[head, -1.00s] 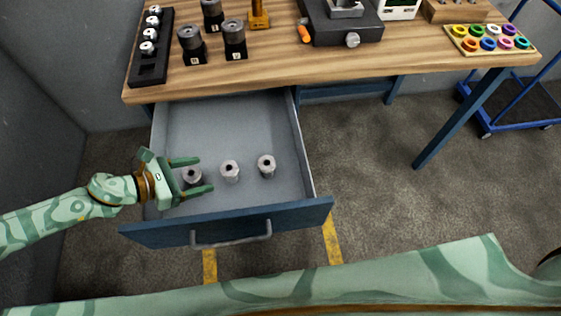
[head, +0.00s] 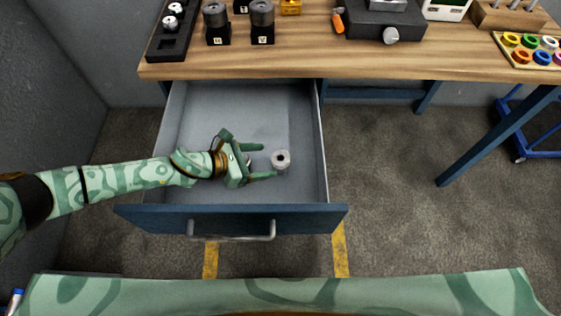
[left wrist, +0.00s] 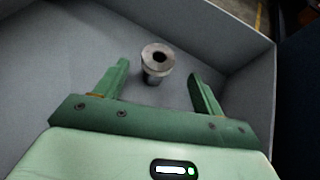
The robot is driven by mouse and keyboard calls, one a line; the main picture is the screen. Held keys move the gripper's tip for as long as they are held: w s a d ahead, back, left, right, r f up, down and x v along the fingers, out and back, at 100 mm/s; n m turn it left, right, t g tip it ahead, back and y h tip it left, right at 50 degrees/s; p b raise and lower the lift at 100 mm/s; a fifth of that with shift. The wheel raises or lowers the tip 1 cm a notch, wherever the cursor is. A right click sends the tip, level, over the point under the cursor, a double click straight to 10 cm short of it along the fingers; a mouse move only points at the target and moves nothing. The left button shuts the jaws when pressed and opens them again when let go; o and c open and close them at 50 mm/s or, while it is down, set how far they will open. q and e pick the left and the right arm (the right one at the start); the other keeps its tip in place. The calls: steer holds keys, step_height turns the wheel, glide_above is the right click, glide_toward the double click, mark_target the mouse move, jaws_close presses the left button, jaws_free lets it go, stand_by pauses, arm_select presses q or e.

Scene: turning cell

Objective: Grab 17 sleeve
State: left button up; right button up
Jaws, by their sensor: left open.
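A grey metal sleeve (head: 281,159) with a dark bore stands upright in the open drawer (head: 305,185). My left gripper (head: 268,160) is open, low over the drawer, with its fingertips close to this sleeve's left side. In the left wrist view the flanged sleeve (left wrist: 156,62) stands just ahead of and between the open fingers (left wrist: 158,72). No number on the sleeves can be read. My right gripper is not in view.
The drawer's side walls and blue front panel (head: 165,217) surround the gripper. The wooden bench top (head: 300,62) above holds black blocks with grey cylinders (head: 262,20), a black rack (head: 170,45) and a tray of coloured rings (head: 530,50). The drawer's right part is clear.

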mark_target(284, 157)
arm_select(q)
steer(key=b+x, duration=0.1)
steer(key=x, duration=0.3)
steer(key=shift+w+d+f, duration=0.15)
steer(key=shift+w+d, duration=0.05)
steer(key=c, duration=1.4)
